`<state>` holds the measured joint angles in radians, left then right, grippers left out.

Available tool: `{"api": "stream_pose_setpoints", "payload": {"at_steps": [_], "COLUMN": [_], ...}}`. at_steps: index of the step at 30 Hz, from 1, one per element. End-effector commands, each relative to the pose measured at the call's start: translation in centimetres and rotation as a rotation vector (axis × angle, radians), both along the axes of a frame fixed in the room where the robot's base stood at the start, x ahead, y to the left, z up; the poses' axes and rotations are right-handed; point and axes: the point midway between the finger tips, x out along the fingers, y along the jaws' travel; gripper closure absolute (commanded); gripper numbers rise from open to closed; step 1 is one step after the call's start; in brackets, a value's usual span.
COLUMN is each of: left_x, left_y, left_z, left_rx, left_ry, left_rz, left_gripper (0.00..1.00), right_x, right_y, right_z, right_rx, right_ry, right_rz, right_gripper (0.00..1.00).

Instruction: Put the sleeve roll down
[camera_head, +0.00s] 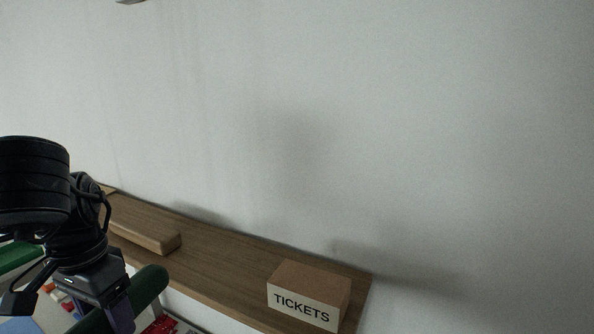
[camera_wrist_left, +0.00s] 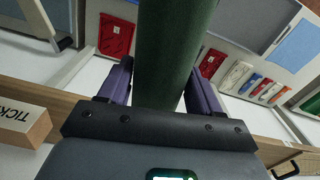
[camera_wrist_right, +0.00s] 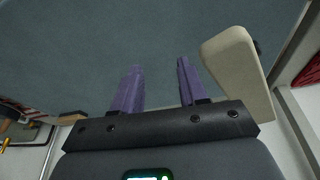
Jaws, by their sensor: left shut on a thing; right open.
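The sleeve roll is a dark green cylinder (camera_head: 150,285) at the lower left of the head view. My left gripper (camera_head: 118,310) has its purple fingers shut around it. In the left wrist view the roll (camera_wrist_left: 172,50) runs between the two fingers (camera_wrist_left: 160,85) and out of the top of the picture. Its far end is hidden there. My right gripper (camera_wrist_right: 155,85) is open and empty, its purple fingers apart over a grey-blue surface (camera_wrist_right: 130,35). The right gripper is not in the head view.
A wooden shelf (camera_head: 215,255) along the wall bears a TICKETS box (camera_head: 308,293) and a wooden block (camera_head: 145,235). Red packets (camera_wrist_left: 117,36) and several small coloured items (camera_wrist_left: 255,87) lie below the left gripper. A beige rounded block (camera_wrist_right: 238,68) is close beside the right gripper's right finger.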

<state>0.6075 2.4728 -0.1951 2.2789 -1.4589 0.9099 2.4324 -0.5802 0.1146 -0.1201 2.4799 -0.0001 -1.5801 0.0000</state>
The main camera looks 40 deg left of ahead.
Motion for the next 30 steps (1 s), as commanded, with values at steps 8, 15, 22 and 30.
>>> {"api": "stream_pose_setpoints", "payload": {"at_steps": [8, 15, 22, 30], "left_x": [0.0, 0.1, 0.3, 0.5], "left_y": [-0.3, -0.7, -1.0, -1.5], "left_z": [0.3, 0.7, 1.2, 2.0], "left_rx": [0.000, 0.001, 0.000, 0.002], "left_ry": [-0.001, -0.001, 0.000, 0.000], "left_rz": [-0.310, -0.577, -0.832, -1.130], "left_gripper": [0.76, 0.76, 0.76, 0.76], "right_x": [0.0, 0.0, 0.0, 0.0], "right_y": [0.0, -0.1, -0.2, -0.2], "right_z": [0.0, 0.0, 0.0, 0.0], "right_rx": [0.000, -0.004, -0.009, -0.009], "right_ry": [0.000, 0.000, 0.000, 0.000], "right_rz": [0.000, 0.002, 0.006, 0.006], "right_gripper": [0.57, 0.57, 0.57, 0.57]}}
